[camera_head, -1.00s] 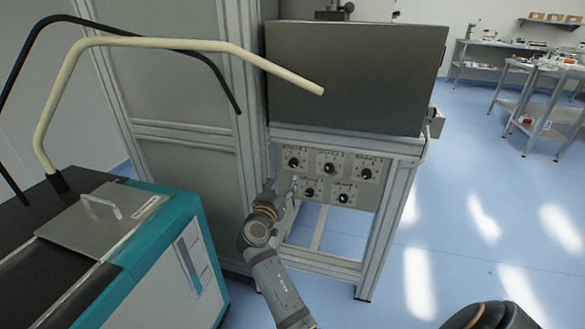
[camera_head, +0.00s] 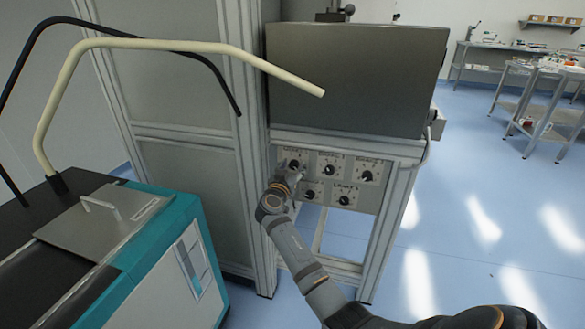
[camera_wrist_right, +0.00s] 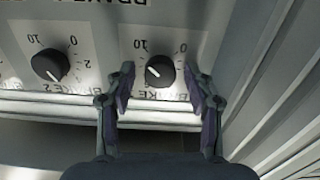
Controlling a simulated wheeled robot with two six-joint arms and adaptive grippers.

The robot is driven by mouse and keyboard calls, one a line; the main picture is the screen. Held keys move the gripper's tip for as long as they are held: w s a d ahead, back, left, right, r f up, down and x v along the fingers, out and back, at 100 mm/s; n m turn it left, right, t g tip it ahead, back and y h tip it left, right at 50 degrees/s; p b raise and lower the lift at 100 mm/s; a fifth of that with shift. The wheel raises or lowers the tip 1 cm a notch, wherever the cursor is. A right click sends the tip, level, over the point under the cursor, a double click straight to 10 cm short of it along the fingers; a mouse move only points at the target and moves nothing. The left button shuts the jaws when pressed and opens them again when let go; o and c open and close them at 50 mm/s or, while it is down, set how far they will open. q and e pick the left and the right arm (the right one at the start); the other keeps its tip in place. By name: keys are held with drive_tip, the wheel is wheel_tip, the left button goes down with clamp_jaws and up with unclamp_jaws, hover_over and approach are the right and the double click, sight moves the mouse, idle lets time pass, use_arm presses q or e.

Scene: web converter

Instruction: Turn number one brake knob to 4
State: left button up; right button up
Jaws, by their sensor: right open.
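The grey control panel (camera_head: 320,200) carries several black dial knobs. My right gripper (camera_head: 291,176) is at the panel's top left knob (camera_head: 295,164). In the right wrist view, which shows the panel upside down, this knob (camera_wrist_right: 160,70) lies between the open fingers of the right gripper (camera_wrist_right: 161,90), with a gap on either side. Its white pointer line slants toward the picture's left; "0" and "10" show above it. My left gripper is out of view.
The neighbouring top-row knob (camera_wrist_right: 50,65) is just left of the fingers in the wrist view. A tall grey cabinet (camera_head: 190,150) stands left of the panel, and a dark box (camera_head: 355,80) sits above it. A teal machine (camera_head: 150,250) is at lower left.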

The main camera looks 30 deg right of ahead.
drive_tip(key=shift+c, duration=0.4)
clamp_jaws()
